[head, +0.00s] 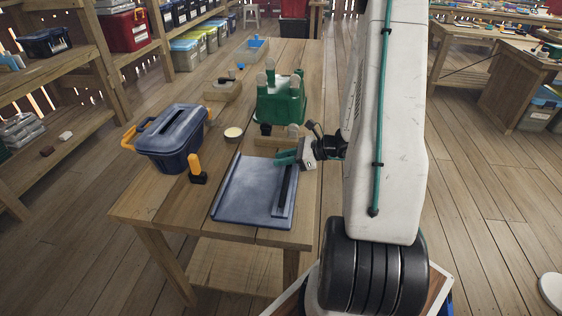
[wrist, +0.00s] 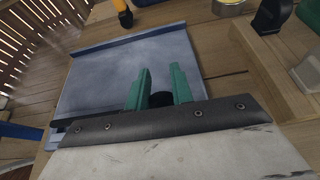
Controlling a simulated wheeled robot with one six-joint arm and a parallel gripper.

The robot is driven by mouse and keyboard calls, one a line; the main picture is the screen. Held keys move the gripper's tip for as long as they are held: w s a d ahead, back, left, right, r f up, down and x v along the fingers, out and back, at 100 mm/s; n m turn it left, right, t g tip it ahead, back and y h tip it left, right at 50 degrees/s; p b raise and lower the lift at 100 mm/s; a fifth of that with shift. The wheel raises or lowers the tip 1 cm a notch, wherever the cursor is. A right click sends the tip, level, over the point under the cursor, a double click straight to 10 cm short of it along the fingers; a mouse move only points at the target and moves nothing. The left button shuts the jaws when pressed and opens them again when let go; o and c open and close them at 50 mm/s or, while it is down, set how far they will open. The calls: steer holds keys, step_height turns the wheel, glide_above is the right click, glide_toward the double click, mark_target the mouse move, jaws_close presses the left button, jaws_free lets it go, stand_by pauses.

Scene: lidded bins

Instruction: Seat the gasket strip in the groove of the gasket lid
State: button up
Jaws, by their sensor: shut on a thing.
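The gasket lid (head: 245,188) is a flat blue-grey panel with raised edges, lying on the near end of the table; it also fills the middle of the wrist view (wrist: 110,80). A dark strip (head: 285,192), which looks like the gasket strip, runs along its right side. In the wrist view a dark length (wrist: 65,125) shows at the lid's left edge. My gripper (head: 286,158) is at the lid's far right corner, its green fingers shut on a black piece (wrist: 161,100), apparently the strip. My gripper hides part of the strip, and I cannot tell whether it sits in the groove.
A blue lidded bin (head: 172,140) with yellow handles stands left of the lid. A yellow-and-black tool (head: 197,168) stands between them. Beyond are a round tin (head: 233,134), a wooden block (head: 222,91) and a green container (head: 281,103). The table's front left corner is clear.

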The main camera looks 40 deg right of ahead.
steer(key=shift+f, duration=0.85)
steer(key=o, duration=1)
steer(key=shift+f, duration=0.15)
